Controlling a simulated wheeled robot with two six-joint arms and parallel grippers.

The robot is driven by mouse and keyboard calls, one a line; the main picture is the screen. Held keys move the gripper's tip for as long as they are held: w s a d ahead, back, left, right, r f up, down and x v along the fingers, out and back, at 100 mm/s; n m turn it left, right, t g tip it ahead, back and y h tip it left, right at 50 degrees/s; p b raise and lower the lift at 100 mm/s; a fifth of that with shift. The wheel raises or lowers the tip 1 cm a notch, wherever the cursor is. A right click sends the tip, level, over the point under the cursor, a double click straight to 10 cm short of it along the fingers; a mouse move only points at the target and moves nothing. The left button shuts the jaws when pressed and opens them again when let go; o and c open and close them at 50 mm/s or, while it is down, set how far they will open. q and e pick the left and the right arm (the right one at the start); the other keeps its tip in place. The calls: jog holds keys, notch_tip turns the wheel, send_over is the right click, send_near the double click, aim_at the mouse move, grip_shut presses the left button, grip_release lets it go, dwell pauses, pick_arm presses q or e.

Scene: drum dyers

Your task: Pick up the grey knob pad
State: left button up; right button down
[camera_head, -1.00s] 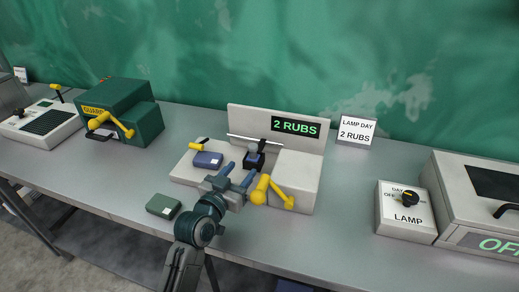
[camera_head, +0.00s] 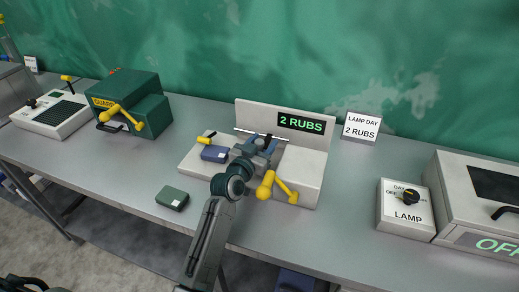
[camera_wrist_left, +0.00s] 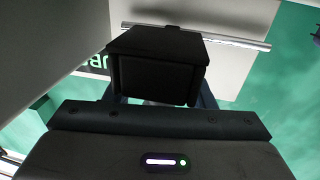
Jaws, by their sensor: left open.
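The pad with the grey knob (camera_head: 258,142) is at the 2 RUBS machine (camera_head: 309,155), before its upright panel. It is a dark block, mostly hidden by my gripper in the head view. My left gripper (camera_head: 261,149) is open and right at it. In the left wrist view a black block (camera_wrist_left: 155,70), likely this pad, sits between the two fingers, close ahead of the palm. Whether the fingers touch it cannot be told. My right gripper is not in view.
A blue pad (camera_head: 214,154) lies on the machine's left part. A yellow lever (camera_head: 266,186) stands close to the right of my wrist. A green pad (camera_head: 172,198) lies on the grey table (camera_head: 335,245). The LAMP box (camera_head: 405,211) stands at right.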

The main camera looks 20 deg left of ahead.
pick_arm(q)
jog(key=c, duration=1)
jog(key=shift+r, duration=0.15)
jog(key=shift+c, duration=0.2)
